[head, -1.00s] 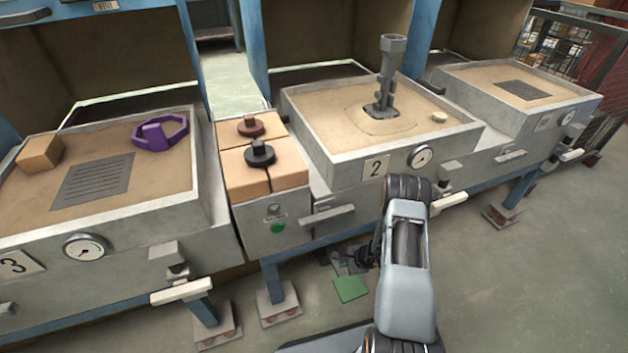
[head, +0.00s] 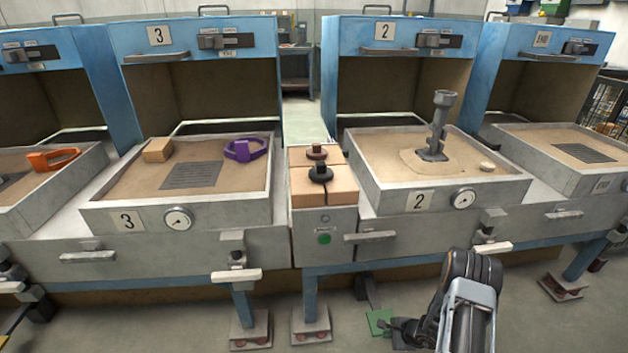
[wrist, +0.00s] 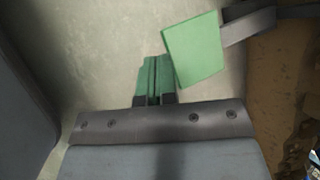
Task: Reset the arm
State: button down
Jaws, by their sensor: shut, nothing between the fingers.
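My gripper (wrist: 154,80) shows in the wrist view with its two green-tipped fingers together and nothing between them. It points at the floor area beside a flat green plate (wrist: 193,48); whether it touches the plate I cannot tell. In the head view my arm (head: 468,310) is low at the right, below the front of sand station 2, bent down toward the floor. The green plate (head: 380,321) lies there near the floor, and my fingertips are not clear in that view.
Sand tray 3 (head: 110,222) holds a tan block (head: 158,150) and a purple ring-shaped part (head: 246,150). Sand tray 2 (head: 397,200) holds a grey upright fitting (head: 438,125). Between them stand tan blocks with knobs (head: 320,175). Station legs (head: 243,305) reach the floor.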

jog(key=a+r+n+g+p, duration=0.1)
jog(key=a+r+n+p, duration=0.3)
jog(key=r, duration=1)
jog(key=w+a+r+n+p, duration=0.15)
jog(key=r+p, duration=0.55)
jog(key=r, duration=0.7)
jog(key=a+r+n+g+p, duration=0.15)
jog(key=r+n+p, duration=0.3)
jog(key=r, duration=0.95)
jog(key=s+r+n+h+p, duration=0.1)
jog(key=s+r+p, duration=0.5)
jog(key=r, duration=0.6)
jog(key=s+a+r+n+t+h+p, duration=0.1)
jog(key=s+r+n+p, duration=0.3)
jog(key=r, duration=0.8)
jog(key=s+a+r+n+h+p, duration=0.1)
jog(key=s+r+n+h+p, duration=0.2)
jog(key=s+r+p, duration=0.4)
notch_tip(320, 180, up, 5)
jog(key=shift+s+r+t+p, duration=0.2)
jog(key=shift+s+t+p, duration=0.15)
jog(key=shift+p, duration=0.6)
